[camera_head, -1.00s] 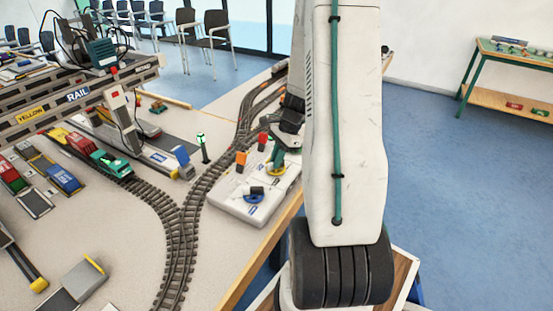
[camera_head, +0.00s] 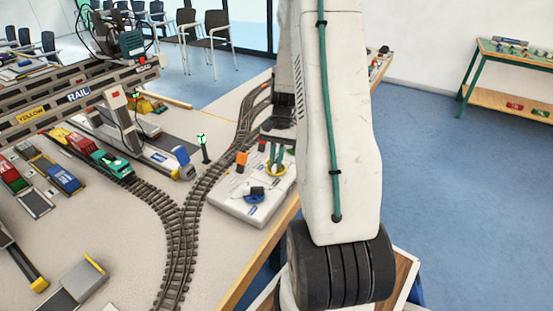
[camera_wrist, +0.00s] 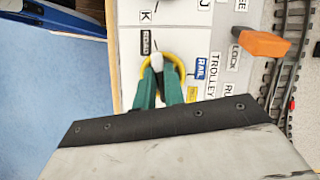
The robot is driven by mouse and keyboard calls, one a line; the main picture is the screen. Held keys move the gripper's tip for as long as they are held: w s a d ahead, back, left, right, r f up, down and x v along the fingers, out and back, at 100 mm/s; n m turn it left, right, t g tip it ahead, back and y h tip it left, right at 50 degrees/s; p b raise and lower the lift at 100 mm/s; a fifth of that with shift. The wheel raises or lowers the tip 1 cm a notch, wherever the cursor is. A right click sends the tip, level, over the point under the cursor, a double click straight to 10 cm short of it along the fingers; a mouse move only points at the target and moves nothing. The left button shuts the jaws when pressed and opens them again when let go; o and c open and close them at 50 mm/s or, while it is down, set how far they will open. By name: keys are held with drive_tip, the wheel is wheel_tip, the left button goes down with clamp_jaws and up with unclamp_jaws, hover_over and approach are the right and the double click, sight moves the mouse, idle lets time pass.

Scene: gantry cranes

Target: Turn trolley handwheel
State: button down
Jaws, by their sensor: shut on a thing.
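The trolley handwheel (camera_wrist: 146,78) is a yellow ring on the white control panel (camera_head: 229,205), beside printed RAIL and TROLLEY labels. In the head view it is a small yellow patch (camera_head: 281,173) under my gripper (camera_head: 276,154). My gripper (camera_wrist: 160,72) has green fingers, shut on the wheel's pale knob (camera_wrist: 169,58), and they cover part of the ring. The teal crane trolley (camera_head: 131,43) sits on top of the gantry beam marked RAIL (camera_head: 78,95).
A blue handwheel (camera_head: 254,197) is on the near part of the panel. An orange lever (camera_wrist: 262,43) stands right of my gripper in the wrist view. Curved model track (camera_head: 182,225) runs left of the panel. Toy wagons (camera_head: 108,162) stand below the gantry.

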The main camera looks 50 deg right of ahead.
idle(0.4)
drive_tip(key=c, duration=1.5)
unclamp_jaws()
drive_tip(key=shift+r, duration=0.1)
drive_tip(key=v, duration=0.7)
drive_tip(key=shift+w+d+r, duration=0.1)
drive_tip(key=shift+r, duration=0.2)
